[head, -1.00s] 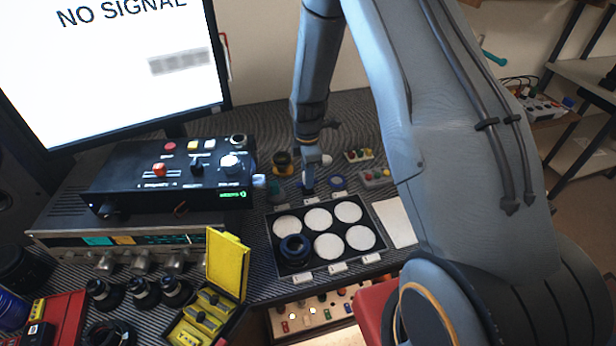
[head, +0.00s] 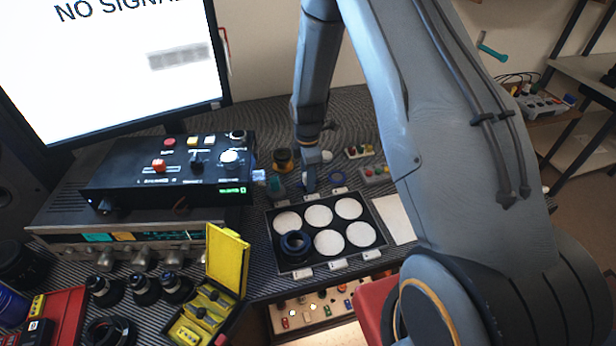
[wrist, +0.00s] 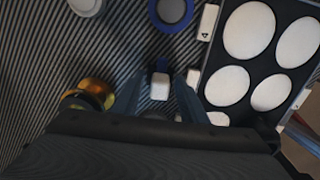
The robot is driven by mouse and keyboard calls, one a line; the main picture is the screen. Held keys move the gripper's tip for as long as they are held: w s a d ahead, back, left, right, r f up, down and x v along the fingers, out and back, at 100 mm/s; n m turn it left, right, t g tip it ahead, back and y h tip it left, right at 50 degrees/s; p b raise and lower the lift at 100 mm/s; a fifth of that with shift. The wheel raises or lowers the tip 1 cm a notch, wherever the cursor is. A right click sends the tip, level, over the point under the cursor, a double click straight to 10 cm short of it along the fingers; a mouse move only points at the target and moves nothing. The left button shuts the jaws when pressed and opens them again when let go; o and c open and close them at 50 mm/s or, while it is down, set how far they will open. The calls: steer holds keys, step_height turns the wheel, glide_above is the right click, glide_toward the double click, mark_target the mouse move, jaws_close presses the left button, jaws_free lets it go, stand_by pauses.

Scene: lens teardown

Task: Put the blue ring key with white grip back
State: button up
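My gripper (wrist: 160,97) points down at the mat with its two fingers apart. A small white block (wrist: 160,86), which looks like the white grip of the key, shows between the fingers, with gaps on both sides. In the head view my gripper (head: 309,187) is low over the mat, behind the black tray (head: 271,236).
The tray has several white round pads and a dark lens ring (head: 295,245) at its front left. An amber-topped piece (wrist: 92,93) stands left of my gripper in the wrist view. A black control box (head: 165,175) and open yellow case (head: 227,262) are further left.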

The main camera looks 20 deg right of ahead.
steer(key=shift+r+p, duration=0.35)
steer(key=shift+r, duration=0.2)
step_height(320, 180, up, 11)
steer(key=b, duration=0.3)
steer(key=s+r+m, duration=0.4)
steer(key=s+m, duration=0.5)
steer(key=s, duration=0.1)
steer(key=s+r+m+t, duration=0.1)
steer(key=s+r+m, duration=0.4)
steer(key=s+m, duration=0.4)
steer(key=shift+s+r+t, duration=0.25)
steer(key=shift+s+t, duration=0.05)
steer(key=shift+s, duration=0.75)
steer(key=shift+f, duration=0.1)
steer(key=shift+f, duration=0.3)
